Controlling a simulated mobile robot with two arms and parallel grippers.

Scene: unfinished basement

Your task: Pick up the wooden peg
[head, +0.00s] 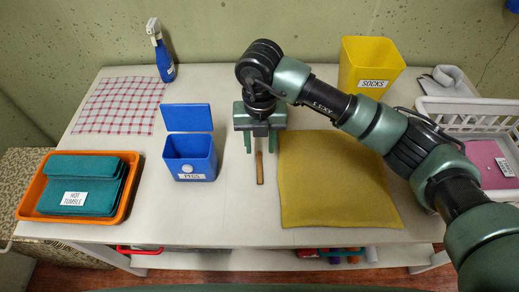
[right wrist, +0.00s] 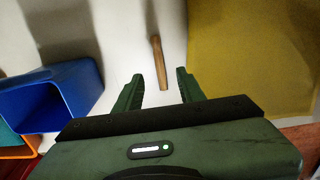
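The wooden peg (head: 259,168) lies on the white table between the blue pegs box and the mustard cloth, pointing toward the table's front edge. In the right wrist view the peg (right wrist: 159,62) lies in line with the gap between the fingers, its lower end near the fingertips. My right gripper (head: 259,148) is over the peg's far end in the head view, its fingers apart on either side. It also shows open in the right wrist view (right wrist: 159,80), with nothing touching its fingers. I cannot tell its exact height above the table. My left gripper is not in view.
The blue box (head: 190,158) labelled PEGS stands open to the left. The mustard cloth (head: 335,185) lies flat to the right. An orange tray (head: 124,207), a spray bottle (head: 163,58), a yellow SOCKS bin (head: 368,62) and a white basket (head: 470,108) stand farther out.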

